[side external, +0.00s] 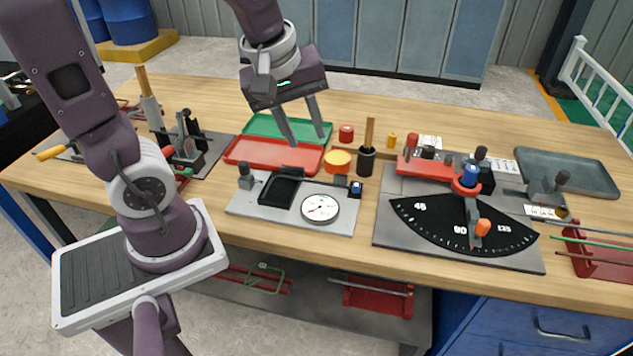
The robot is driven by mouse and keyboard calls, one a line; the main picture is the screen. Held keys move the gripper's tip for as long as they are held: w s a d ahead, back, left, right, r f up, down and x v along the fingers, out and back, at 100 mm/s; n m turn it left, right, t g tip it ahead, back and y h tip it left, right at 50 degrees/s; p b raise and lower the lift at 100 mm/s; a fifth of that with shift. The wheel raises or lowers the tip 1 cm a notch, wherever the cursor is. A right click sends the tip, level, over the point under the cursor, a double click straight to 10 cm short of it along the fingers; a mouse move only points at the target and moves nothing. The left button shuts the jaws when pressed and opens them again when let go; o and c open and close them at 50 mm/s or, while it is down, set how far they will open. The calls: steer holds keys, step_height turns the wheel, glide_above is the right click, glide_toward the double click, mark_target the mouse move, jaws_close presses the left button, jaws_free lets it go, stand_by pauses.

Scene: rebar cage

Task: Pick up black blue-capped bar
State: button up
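My gripper (305,138) is open and empty, pointing down over the trays at the middle back of the table. I cannot clearly make out a black bar with a blue cap. A small black block with a blue face (355,188) sits at the right end of the gauge plate. A blue cylinder (470,174) stands at the pivot of the angle fixture. Thin bars, green (596,241) and dark (592,258), lie across a red rack (590,262) at the right edge; their right ends are out of frame. My gripper is far left of that rack.
A red tray (245,152) and a green tray (262,124) lie below my gripper. A dial gauge (320,208) sits on a grey plate. The black angle plate (430,222) is right of it. A black cup (366,163) holds an upright handle. A dark tray (590,178) lies at right.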

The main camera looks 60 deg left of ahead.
mark_target(318, 182)
steer(key=w+a+f+n, duration=0.2)
steer(key=f+n, duration=0.2)
steer(key=f, duration=0.2)
steer(key=w+a+f+n+g, duration=0.1)
steer(key=w+a+f+n, duration=0.1)
steer(key=f, duration=0.4)
steer(key=w+a+f+n+g, duration=0.1)
steer(key=w+a+f+n, duration=0.2)
steer(key=f+n, duration=0.3)
steer(key=shift+a+f+n+y, duration=0.25)
steer(key=shift+f+n+y, duration=0.15)
steer(key=shift+n, duration=0.2)
jaws_close()
